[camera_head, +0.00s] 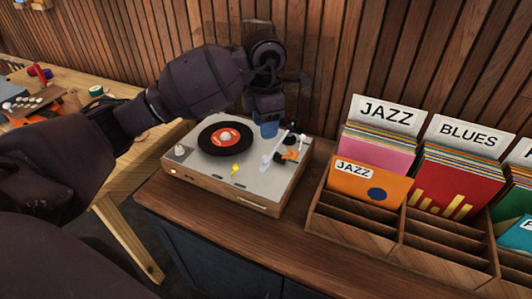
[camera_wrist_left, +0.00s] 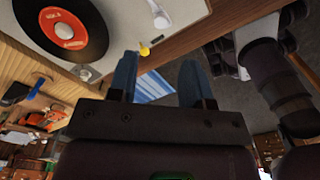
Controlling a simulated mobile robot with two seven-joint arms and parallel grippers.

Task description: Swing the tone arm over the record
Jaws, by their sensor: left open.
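The turntable (camera_head: 215,175) has a pale top and wooden sides and stands on the cabinet. A black record (camera_head: 225,138) with a red label lies on it; it also shows in the wrist view (camera_wrist_left: 88,22). The white tone arm (camera_head: 277,151) is right of the record, apart from it, beside an orange part. A pale piece that looks like its head end shows at the wrist view's top (camera_wrist_left: 159,14). My left gripper (camera_head: 266,128) hangs over the turntable between record and tone arm base, its blue fingers (camera_wrist_left: 157,82) apart and empty.
A small yellow knob (camera_head: 235,169) stands on the turntable's front part. A wooden record crate (camera_head: 350,235) with several sleeves stands close on the right. A slatted wall (camera_head: 335,55) is behind. A wooden workbench (camera_head: 135,88) with tools is at the left.

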